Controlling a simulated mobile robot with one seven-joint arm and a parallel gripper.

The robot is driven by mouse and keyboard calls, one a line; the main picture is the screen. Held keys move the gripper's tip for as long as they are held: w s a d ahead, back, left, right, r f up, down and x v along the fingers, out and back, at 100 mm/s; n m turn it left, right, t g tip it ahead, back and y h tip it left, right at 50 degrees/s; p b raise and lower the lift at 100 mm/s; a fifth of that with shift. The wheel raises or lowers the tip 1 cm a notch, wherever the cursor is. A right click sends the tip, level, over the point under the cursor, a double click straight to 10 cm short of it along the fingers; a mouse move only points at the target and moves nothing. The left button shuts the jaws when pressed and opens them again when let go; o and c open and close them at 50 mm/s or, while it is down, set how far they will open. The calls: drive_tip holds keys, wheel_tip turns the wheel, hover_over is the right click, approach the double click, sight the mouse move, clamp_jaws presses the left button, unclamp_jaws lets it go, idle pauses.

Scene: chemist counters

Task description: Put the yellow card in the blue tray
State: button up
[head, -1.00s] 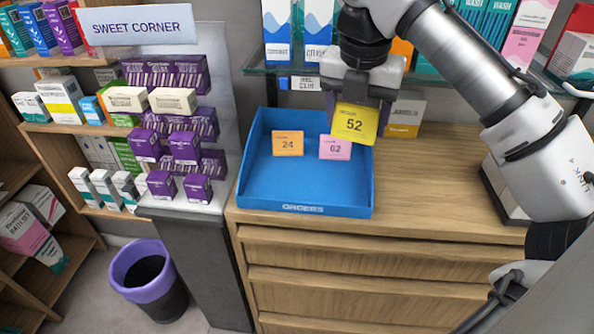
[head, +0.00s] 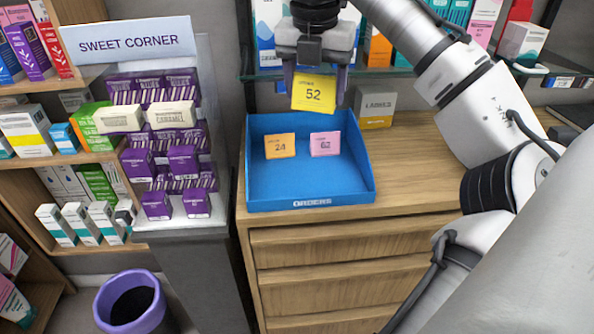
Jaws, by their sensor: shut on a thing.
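The yellow card (head: 313,94), marked 52, hangs upright from my gripper (head: 316,76), which is shut on its upper part. The blue tray (head: 310,203), labelled ORDERS on its front, sits on the wooden counter. An orange card (head: 280,146) marked 24 and a pink card (head: 325,144) marked 62 stand inside the tray. In the picture the yellow card overlaps the tray's back edge, above the gap between the two cards. Its exact height over the tray cannot be told.
A SWEET CORNER display (head: 165,150) with purple boxes stands left of the tray. A glass shelf (head: 420,71) with boxes runs behind. A LABELS box (head: 375,108) stands behind the tray's right side. The counter (head: 420,165) right of the tray is clear.

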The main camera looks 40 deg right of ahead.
sight(310, 189)
drive_tip(key=shift+a, duration=0.15)
wheel_tip(310, 189, down, 20)
drive_tip(key=shift+r+b, duration=0.1)
drive_tip(key=shift+b, duration=0.4)
drive_tip(key=o, duration=0.9)
drive_tip(key=shift+o, duration=0.2)
wheel_tip(310, 189, up, 12)
drive_tip(key=a, duration=0.1)
drive_tip(key=shift+s+a, duration=0.2)
drive_tip(key=shift+s, duration=0.25)
drive_tip(key=shift+s, duration=0.15)
